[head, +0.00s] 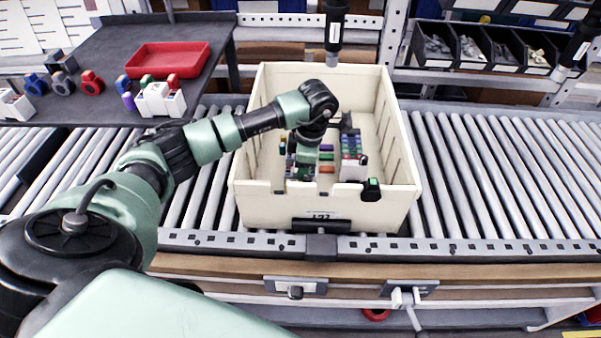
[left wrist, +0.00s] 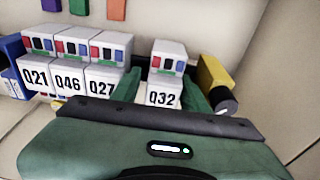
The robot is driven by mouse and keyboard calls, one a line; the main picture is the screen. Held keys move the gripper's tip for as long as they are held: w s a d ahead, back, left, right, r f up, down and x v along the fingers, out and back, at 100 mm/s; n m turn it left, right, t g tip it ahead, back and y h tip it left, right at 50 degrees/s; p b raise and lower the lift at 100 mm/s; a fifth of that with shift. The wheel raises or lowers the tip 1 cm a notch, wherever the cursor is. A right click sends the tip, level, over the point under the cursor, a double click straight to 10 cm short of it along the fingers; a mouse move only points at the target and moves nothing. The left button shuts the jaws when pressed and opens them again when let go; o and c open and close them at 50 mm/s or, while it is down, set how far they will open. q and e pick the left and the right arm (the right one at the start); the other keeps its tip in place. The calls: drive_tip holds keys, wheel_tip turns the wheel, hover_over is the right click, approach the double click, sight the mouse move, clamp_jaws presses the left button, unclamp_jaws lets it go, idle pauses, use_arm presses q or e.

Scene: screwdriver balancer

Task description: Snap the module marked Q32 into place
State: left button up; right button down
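The module marked Q32 (left wrist: 162,98) is a white block with blue and red faces, in the left wrist view. My left gripper (left wrist: 163,92) points down into the cream bin, its green fingers on either side of Q32. Whether they press on it is unclear. Modules Q21 (left wrist: 35,77), Q46 (left wrist: 68,82) and Q27 (left wrist: 101,87) stand in a row to the left of Q32, with a gap between Q27 and Q32. In the head view my left gripper (head: 303,158) is inside the bin and hides Q32. My right gripper is not in view.
The cream bin (head: 262,212) stands on a roller conveyor (head: 485,180). A yellow and black part (left wrist: 215,83) is close to the right finger. A screwdriver (head: 335,25) hangs above the bin's back wall. A red tray (head: 168,59) lies on the dark table at left.

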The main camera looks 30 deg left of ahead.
use_arm(q)
drive_tip(key=shift+s+d+f, duration=0.15)
drive_tip(key=shift+s+f, duration=0.15)
drive_tip(key=shift+f, duration=0.1)
drive_tip(key=r, duration=0.5)
drive_tip(key=w+r+b, duration=0.1)
drive_tip(key=r, duration=0.2)
drive_tip(key=shift+w+d+r, duration=0.1)
drive_tip(key=shift+d+r, duration=0.1)
drive_tip(key=shift+d, duration=0.15)
drive_tip(key=shift+r, duration=0.1)
